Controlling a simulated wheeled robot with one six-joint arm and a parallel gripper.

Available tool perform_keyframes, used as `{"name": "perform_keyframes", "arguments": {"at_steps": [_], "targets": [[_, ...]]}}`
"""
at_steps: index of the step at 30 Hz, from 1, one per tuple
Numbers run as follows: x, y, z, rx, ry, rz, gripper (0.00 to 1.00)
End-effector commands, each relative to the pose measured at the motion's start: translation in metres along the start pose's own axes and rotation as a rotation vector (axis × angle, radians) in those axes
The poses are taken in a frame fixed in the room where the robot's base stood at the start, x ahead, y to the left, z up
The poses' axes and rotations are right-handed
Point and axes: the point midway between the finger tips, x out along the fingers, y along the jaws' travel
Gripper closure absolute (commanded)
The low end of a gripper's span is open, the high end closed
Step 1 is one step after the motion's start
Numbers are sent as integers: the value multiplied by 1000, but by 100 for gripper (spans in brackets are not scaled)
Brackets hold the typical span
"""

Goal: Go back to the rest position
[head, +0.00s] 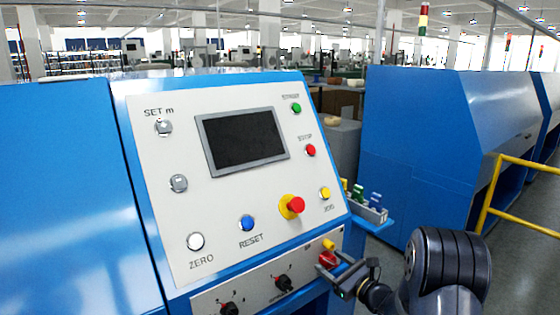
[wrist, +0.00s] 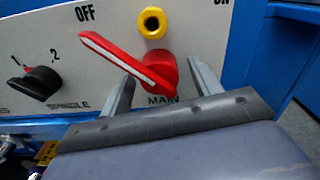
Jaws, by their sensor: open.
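In the wrist view, the red MAIN switch (wrist: 140,64) sits on the pale panel, its handle pointing up and left toward the OFF label. My gripper (wrist: 163,82) is open, its two grey fingers apart on either side of the switch's base. I cannot tell whether either finger touches it. In the head view, the switch (head: 327,258) shows at the lower right of the blue machine's panel. My gripper (head: 340,276) is right beside it, with my dark arm reaching in from the lower right.
A yellow round fitting (wrist: 152,22) is just above the switch. A black SPINDLE knob (wrist: 36,84) is to its left. The console (head: 225,170) has a dark screen and several buttons. A small tray (head: 372,212) juts out on the right. A yellow railing (head: 490,195) stands further right.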

Motion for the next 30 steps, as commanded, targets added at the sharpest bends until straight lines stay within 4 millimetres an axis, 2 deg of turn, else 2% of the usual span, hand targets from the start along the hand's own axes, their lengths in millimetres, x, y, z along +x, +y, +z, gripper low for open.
{"name": "perform_keyframes", "arguments": {"at_steps": [17,26,30], "targets": [[0,0,-1,22,-1,0,40],[-2,1,-5,-58,-2,-1,40],[-32,-2,-2,-59,1,-6,40]]}}
